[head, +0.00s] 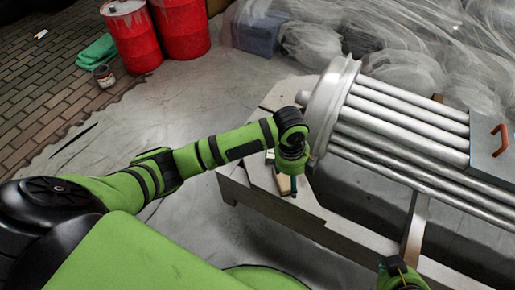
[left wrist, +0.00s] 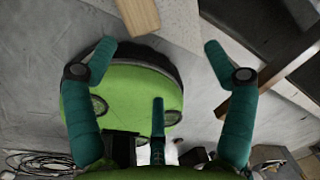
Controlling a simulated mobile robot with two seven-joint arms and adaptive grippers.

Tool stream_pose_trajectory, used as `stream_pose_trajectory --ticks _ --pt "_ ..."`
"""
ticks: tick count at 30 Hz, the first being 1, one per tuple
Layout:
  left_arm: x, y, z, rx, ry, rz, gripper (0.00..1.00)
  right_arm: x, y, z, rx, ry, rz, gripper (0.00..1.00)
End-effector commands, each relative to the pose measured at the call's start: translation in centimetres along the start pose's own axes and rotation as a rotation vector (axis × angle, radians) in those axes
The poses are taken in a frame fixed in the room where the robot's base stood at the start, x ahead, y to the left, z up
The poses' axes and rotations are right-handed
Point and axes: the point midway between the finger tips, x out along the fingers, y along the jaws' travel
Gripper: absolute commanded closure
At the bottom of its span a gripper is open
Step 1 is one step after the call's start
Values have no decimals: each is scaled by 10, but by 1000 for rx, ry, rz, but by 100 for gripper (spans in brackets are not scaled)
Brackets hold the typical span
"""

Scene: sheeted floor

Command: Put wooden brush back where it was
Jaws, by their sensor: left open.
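A pale wooden piece (head: 283,184), which looks like the wooden brush, lies at the near end of the bench, partly hidden by my left gripper (head: 293,184). In the left wrist view a flat wooden end (left wrist: 138,14) shows at the top edge, beyond the fingertips; no bristles can be made out. My left gripper (left wrist: 160,48) is open with nothing between its fingers, close to the wooden piece and pointing down. A green part of my right arm (head: 400,274) shows at the bottom edge; its fingers cannot be made out.
A bench (head: 262,202) carries a large bundle of metal pipes (head: 400,118) with a round flange (head: 329,104). Two red barrels (head: 131,38), a green cloth (head: 97,51) and a small can (head: 104,76) stand at the back left. The sheeted floor (head: 190,95) between is mostly clear.

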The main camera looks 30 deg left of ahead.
Motion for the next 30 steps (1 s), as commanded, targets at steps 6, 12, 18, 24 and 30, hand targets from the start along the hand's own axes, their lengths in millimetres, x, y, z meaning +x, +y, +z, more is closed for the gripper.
stream_pose_trajectory --ticks 6,12,18,24,30 --pt "9 18 -71 -571 154 -235 16 0 0 0 0 1 0 100" --pt "-10 59 -66 -1215 238 -410 16 0 0 0 0 2 1 100" --pt "-34 116 -34 -1701 225 -552 16 0 0 -1 0 3 1 100" --pt "-46 143 -19 -1873 202 -621 16 0 0 -1 0 3 1 100" --pt "-47 143 -18 -1880 202 -623 16 0 0 -1 0 3 1 100"
